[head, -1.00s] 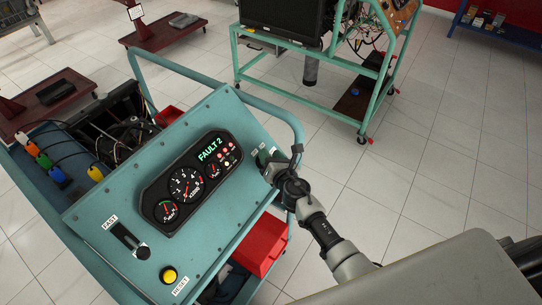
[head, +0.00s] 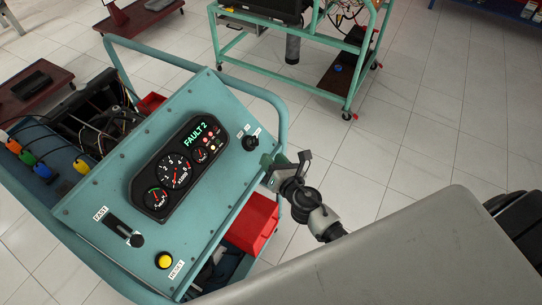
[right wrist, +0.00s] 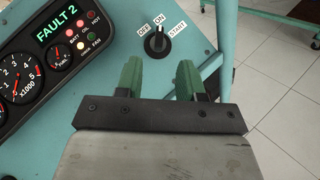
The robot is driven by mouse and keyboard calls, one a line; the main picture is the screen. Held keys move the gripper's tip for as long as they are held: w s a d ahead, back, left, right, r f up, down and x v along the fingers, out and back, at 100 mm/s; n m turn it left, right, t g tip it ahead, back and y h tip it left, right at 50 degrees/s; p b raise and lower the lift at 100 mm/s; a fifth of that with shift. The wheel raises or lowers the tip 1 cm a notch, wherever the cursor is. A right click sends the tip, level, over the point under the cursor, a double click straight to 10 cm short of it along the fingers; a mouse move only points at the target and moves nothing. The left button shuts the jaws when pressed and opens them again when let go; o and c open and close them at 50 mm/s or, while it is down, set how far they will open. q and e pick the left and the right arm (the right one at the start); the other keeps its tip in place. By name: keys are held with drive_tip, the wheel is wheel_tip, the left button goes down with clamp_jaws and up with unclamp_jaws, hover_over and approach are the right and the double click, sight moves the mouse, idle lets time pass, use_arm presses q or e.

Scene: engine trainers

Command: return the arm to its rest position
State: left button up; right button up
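My right arm comes in from the lower right in the head view, and its gripper (head: 272,163) is just off the right edge of the teal control panel (head: 120,178). In the right wrist view the two green fingers of the gripper (right wrist: 158,78) are apart with nothing between them. The black rotary switch (head: 249,143) is clear of the fingers. The right wrist view shows this switch (right wrist: 157,42) beyond the fingertips, with OFF, ON and START labels; its handle looks turned toward ON. My left gripper is not in view.
The gauge cluster (head: 177,168) reads FAULT 2. A fast slider (head: 127,234) and yellow reset button (head: 164,260) are on the panel. A red bin (head: 253,222) sits below my gripper. Another teal engine stand (head: 348,97) is behind. Floor at the right is open.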

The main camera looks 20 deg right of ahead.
idle(0.3)
drive_tip(key=s+d+f+m+g+h+b, duration=0.15)
drive_tip(key=s+f+m+g, duration=0.4)
drive_tip(key=f, duration=0.75)
drive_tip(key=s+d+f+m+g+b, duration=0.1)
drive_tip(key=s+d+f+m+g, duration=0.1)
drive_tip(key=s+f+m, duration=0.95)
drive_tip(key=s+f+m+g, duration=0.4)
drive_tip(key=s+f+m, duration=0.2)
drive_tip(key=s, duration=0.6)
drive_tip(key=s+d+f+m+g+b, duration=0.1)
drive_tip(key=s+f+m+g, duration=0.3)
drive_tip(key=s+f, duration=0.7)
drive_tip(key=shift+s+m+b, duration=0.3)
drive_tip(key=shift+s+m, duration=0.15)
drive_tip(key=shift+m, duration=0.55)
drive_tip(key=shift+w+d, duration=0.1)
drive_tip(key=shift+d, duration=0.1)
